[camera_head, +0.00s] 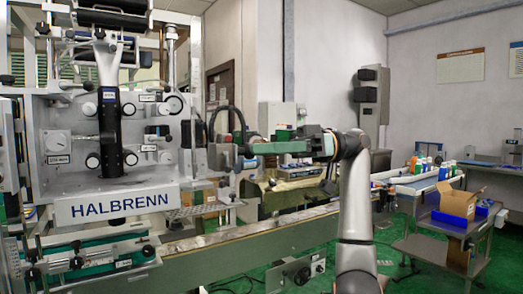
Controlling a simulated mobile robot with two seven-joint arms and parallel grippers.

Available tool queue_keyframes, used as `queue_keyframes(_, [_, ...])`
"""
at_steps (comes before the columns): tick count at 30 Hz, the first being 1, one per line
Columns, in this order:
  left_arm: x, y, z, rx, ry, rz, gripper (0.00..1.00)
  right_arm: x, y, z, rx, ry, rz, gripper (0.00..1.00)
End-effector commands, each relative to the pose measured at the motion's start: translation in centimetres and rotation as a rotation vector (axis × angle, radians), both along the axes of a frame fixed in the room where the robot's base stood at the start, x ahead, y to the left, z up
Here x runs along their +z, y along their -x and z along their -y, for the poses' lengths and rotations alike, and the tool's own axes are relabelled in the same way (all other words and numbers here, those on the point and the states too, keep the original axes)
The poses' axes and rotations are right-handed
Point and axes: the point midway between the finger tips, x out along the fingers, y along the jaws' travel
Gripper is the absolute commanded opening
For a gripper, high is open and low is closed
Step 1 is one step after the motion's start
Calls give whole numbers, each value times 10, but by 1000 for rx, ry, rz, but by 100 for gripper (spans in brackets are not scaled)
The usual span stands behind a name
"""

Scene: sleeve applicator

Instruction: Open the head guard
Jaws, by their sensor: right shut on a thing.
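The labelling machine (120,206), marked HALBRENN, stands at the left with a white panel of knobs and a black vertical unit. The head guard looks clear, so its full outline is hard to make out; a pale upright edge (196,80) shows at the machine's right side. My right arm rises from the bottom and bends left. My right gripper (242,151) reaches the machine's right side and is shut on what seems to be the guard's handle. Its fingertips and the grip are small and partly hidden. My left gripper is out of view.
A conveyor (250,238) runs from the machine toward the right. A black curved hose (226,118) arches close to my right gripper. A cart with an open cardboard box (458,203) and a blue bin stands at the right. Green floor shows between.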

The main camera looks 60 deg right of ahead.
Motion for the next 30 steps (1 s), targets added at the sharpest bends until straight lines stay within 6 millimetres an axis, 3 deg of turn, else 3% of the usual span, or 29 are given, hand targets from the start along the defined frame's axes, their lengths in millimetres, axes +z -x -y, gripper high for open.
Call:
queue_keyframes(14, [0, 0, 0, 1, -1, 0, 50, -1, 0, 0, 3, 2, -2, 0])
queue_keyframes(15, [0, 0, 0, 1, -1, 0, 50, -1, 0, 0, 3, 2, -2, 34])
queue_keyframes(22, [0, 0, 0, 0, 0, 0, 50, 0, 0, 0, 2, 1, -2, 60])
queue_keyframes(30, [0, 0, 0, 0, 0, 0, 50, 0, 1, 1, 2, -1, -1, 62])
